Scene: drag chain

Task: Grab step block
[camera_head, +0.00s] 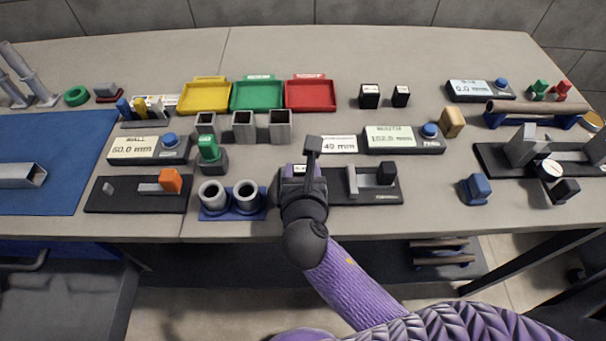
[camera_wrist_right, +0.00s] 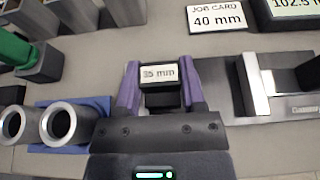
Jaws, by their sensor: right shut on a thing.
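My right gripper (camera_head: 304,171) is over the left end of a black gauge base (camera_head: 350,199). In the right wrist view its two purple fingers (camera_wrist_right: 160,85) are shut on a dark step block with a white label reading 35 mm (camera_wrist_right: 158,73). The head view mostly hides this block behind the gripper. Whether it touches the base beneath cannot be told. Two black blocks (camera_head: 369,95) (camera_head: 401,96) with white labels stand apart at the back. My left gripper is not in view.
A job card reading 40 mm (camera_head: 339,145) lies behind the gripper, beside a display (camera_head: 391,138). Two grey cups on a blue base (camera_head: 231,213) stand close on the left. Upright grey square tubes (camera_head: 243,126) and colored trays (camera_head: 258,94) are farther back.

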